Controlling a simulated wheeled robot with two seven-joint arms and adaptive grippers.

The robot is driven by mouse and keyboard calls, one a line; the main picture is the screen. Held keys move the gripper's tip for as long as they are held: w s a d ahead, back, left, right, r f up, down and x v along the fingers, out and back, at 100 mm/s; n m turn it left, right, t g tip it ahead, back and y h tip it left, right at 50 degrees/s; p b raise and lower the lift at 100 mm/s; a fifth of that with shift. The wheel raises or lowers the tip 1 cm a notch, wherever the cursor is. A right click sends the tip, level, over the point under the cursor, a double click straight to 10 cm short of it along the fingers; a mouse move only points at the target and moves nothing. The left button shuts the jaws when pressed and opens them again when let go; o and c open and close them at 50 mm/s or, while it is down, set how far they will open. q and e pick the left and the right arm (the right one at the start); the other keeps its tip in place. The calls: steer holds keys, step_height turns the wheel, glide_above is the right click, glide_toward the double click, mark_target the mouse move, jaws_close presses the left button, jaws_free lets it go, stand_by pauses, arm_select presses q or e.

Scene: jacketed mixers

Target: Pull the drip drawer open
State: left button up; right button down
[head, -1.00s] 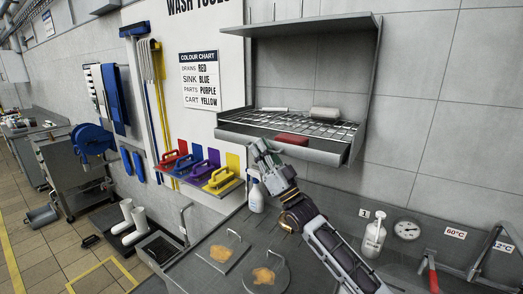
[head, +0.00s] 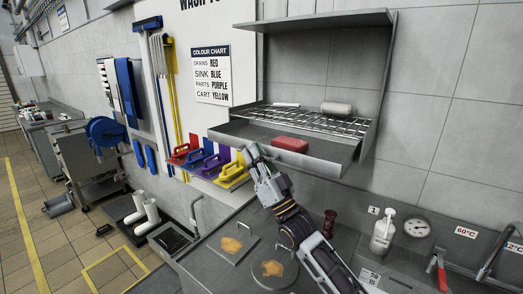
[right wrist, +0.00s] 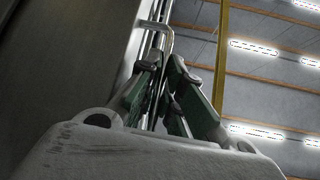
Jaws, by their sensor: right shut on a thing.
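The drip drawer (head: 312,164) is a grey metal tray under the wire rack of the wall shelf. It stands out in front of the shelf, and its inside shows. A red block (head: 290,144) lies in it. My right gripper (head: 251,152) is at the drawer's front edge, left of its middle. In the right wrist view its green-padded fingers (right wrist: 163,65) are shut on a thin bent metal bar, the drawer's handle (right wrist: 166,27). The fingers partly hide the grip. My left gripper is not in view.
The wire rack (head: 315,121) holds a white roller (head: 336,108).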

steer(key=shift+s+a+f, duration=0.1)
steer(key=shift+s+a, duration=0.25)
steer(key=shift+s, duration=0.15)
steer(key=c, duration=1.8)
jaws_free()
steer(key=shift+c, duration=0.2)
steer(key=shift+d, duration=0.1)
steer(key=v, duration=1.1)
steer(key=shift+s+d+f, duration=0.2)
steer(key=shift+f, duration=0.05)
